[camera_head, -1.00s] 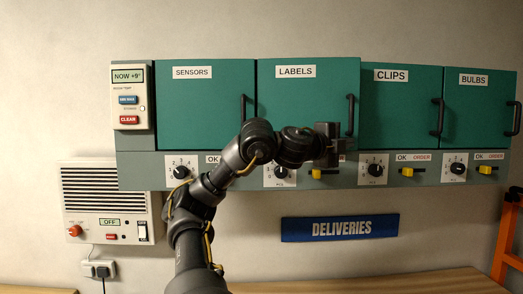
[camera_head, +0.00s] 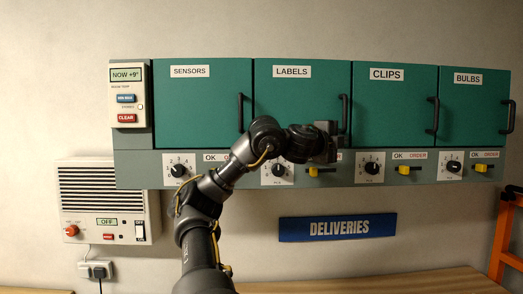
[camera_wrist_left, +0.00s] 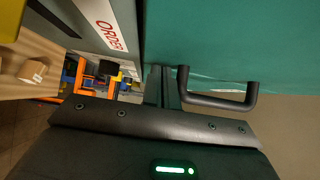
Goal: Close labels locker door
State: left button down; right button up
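The labels locker door (camera_head: 300,105) is teal with a white LABELS sign and a black vertical handle (camera_head: 342,114) near its right edge. It looks flush, or nearly flush, with the neighbouring doors in the head view. My left gripper (camera_head: 328,142) is at the lower right of this door, just below and left of the handle. In the left wrist view, its narrow dark fingers (camera_wrist_left: 162,86) look shut together and empty against or very near the teal door (camera_wrist_left: 230,40). The handle (camera_wrist_left: 222,101) is beside the fingers, not between them. My right gripper is out of view.
The sensors door (camera_head: 203,105), clips door (camera_head: 394,110) and bulbs door (camera_head: 474,112) look shut. Below are dials and yellow switches (camera_head: 313,171) on a grey strip, close under my gripper. An orange frame (camera_head: 505,235) stands at the right.

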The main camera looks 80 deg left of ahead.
pick_arm(q)
jog(key=s+d+b, duration=0.3)
jog(key=s+d, duration=0.5)
jog(key=d, duration=0.2)
jog(key=shift+s, duration=0.4)
jog(key=shift+a, duration=0.1)
